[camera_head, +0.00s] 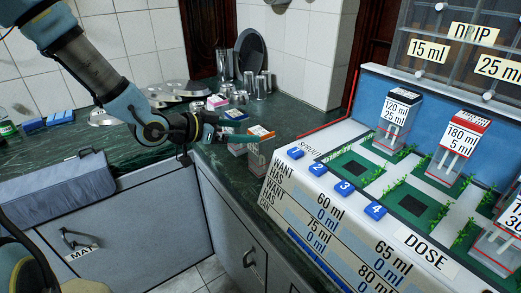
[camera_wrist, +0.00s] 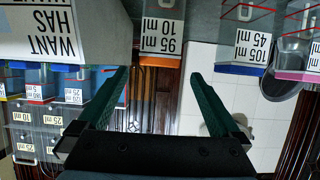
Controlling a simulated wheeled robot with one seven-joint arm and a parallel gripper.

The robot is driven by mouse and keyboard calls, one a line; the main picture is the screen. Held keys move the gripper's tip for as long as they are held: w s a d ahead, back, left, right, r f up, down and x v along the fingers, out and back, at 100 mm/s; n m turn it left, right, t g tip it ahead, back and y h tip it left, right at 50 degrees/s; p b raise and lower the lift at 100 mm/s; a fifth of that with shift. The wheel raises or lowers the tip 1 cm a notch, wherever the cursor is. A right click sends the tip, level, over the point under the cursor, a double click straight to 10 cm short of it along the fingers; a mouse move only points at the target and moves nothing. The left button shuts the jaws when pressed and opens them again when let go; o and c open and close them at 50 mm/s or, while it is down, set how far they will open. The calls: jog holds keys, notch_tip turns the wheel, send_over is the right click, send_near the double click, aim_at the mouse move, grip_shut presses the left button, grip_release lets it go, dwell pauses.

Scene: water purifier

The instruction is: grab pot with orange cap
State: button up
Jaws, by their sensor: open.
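The pot with the orange cap (camera_head: 260,131) stands on the dark green counter, to the left of the dosing board. In the wrist view, where labels appear upside down, its orange cap edge (camera_wrist: 160,61) and a label reading 95 ml and 10 ml show at the top centre. My gripper (camera_head: 240,138) is at the pot's left in the head view, its green fingers pointing towards it. In the wrist view my gripper (camera_wrist: 158,73) is open, with the pot lined up between the fingertips and nothing gripped. The fingers partly cover the pot in the head view; contact cannot be told.
A blue-capped pot (camera_head: 236,115) and a pink-capped pot (camera_head: 217,102) stand just behind. Metal cups and plates (camera_head: 250,80) are farther back. The dosing board (camera_head: 340,215) with blue numbered buttons is close on the right. The counter's front edge is near.

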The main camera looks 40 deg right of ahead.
aim_at(255, 131)
jog(key=x, duration=0.4)
jog(key=shift+w+d+f+p, duration=0.1)
jog(key=shift+w+d+p, duration=0.1)
jog(key=shift+d+p, duration=0.1)
jog(key=x, duration=0.1)
jog(key=p+x, duration=0.1)
jog(key=x, duration=0.1)
jog(key=p+x, duration=0.1)
jog(key=shift+s+d, duration=0.3)
jog(key=shift+d, duration=0.1)
jog(key=shift+d+f, duration=0.2)
jog(key=shift+d, duration=0.05)
jog(key=shift+c, duration=0.2)
grip_shut()
